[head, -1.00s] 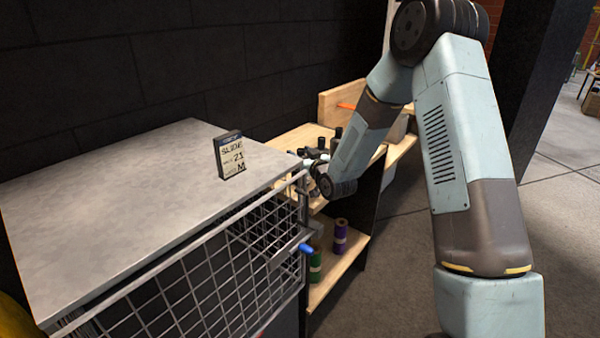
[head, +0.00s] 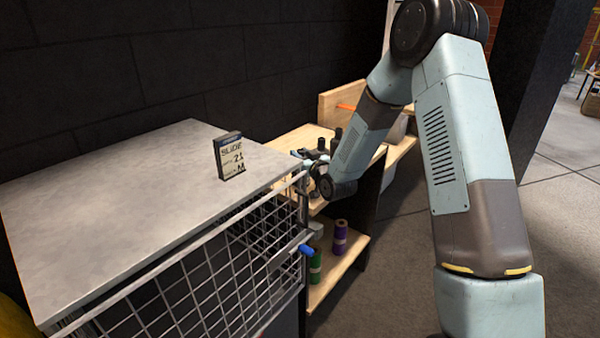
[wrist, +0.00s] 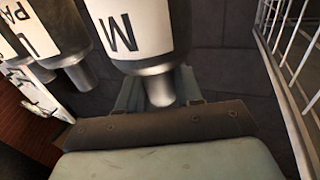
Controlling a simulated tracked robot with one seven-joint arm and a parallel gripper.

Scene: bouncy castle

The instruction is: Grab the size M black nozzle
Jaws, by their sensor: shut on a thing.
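The nozzle with a white label marked M (wrist: 130,30) is large in the wrist view, with a dark upper body out of frame and a metal tip pointing down. My gripper (wrist: 158,90) is shut on this nozzle, its pale blue-green fingers showing behind and beside the metal tip. In the head view my gripper (head: 312,163) is small and partly hidden by my wrist, at the near edge of the wooden bench (head: 308,137). The nozzle cannot be made out clearly there.
Another nozzle (wrist: 45,35) with a differently lettered label hangs at the left in the wrist view. A wire mesh cage (head: 225,265) with a grey top and a SLIDE 21 M sign (head: 231,157) stands close left. Green and purple rolls (head: 340,237) sit on the lower shelf.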

